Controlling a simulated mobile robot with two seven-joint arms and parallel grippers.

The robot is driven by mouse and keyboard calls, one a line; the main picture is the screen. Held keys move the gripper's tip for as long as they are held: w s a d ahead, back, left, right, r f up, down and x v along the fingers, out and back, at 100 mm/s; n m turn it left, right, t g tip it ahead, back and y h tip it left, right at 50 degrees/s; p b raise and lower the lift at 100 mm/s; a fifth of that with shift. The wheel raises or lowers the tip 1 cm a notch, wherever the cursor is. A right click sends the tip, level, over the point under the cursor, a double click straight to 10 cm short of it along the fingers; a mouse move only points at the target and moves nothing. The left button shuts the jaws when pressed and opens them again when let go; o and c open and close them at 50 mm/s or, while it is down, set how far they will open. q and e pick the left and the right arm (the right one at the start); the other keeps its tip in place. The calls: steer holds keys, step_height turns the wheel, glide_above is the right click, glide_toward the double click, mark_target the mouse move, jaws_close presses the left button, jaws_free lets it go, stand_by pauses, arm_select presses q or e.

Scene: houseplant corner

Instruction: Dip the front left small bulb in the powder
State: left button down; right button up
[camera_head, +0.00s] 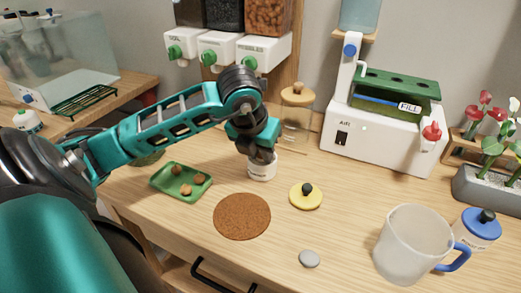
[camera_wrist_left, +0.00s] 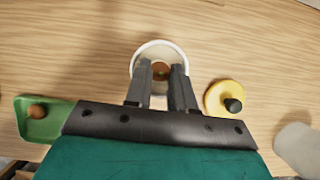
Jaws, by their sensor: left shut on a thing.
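A white jar (camera_head: 262,172) stands open on the table; its round rim also shows in the left wrist view (camera_wrist_left: 137,58). My left gripper (camera_head: 261,150) points down at the jar's mouth. In the left wrist view its two fingers (camera_wrist_left: 161,72) are closed on a small brown bulb (camera_wrist_left: 160,68) at the jar's opening. How deep the bulb sits and whether it touches powder is hidden. A green tray (camera_head: 160,183) with three small brown bulbs (camera_head: 186,190) lies left of the jar. My right gripper is not in view.
A yellow lid (camera_head: 306,202) with a black knob lies right of the jar. A brown round mat (camera_head: 242,216) and a grey disc (camera_head: 309,259) lie in front. A clear mug (camera_head: 410,245) stands front right. A glass vessel (camera_head: 297,120) stands behind the gripper.

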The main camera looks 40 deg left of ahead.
mark_target(260, 156)
arm_select(q)
steer(key=shift+s+f, duration=0.1)
steer(key=shift+r+p, duration=2.35)
steer(key=shift+r, duration=1.25)
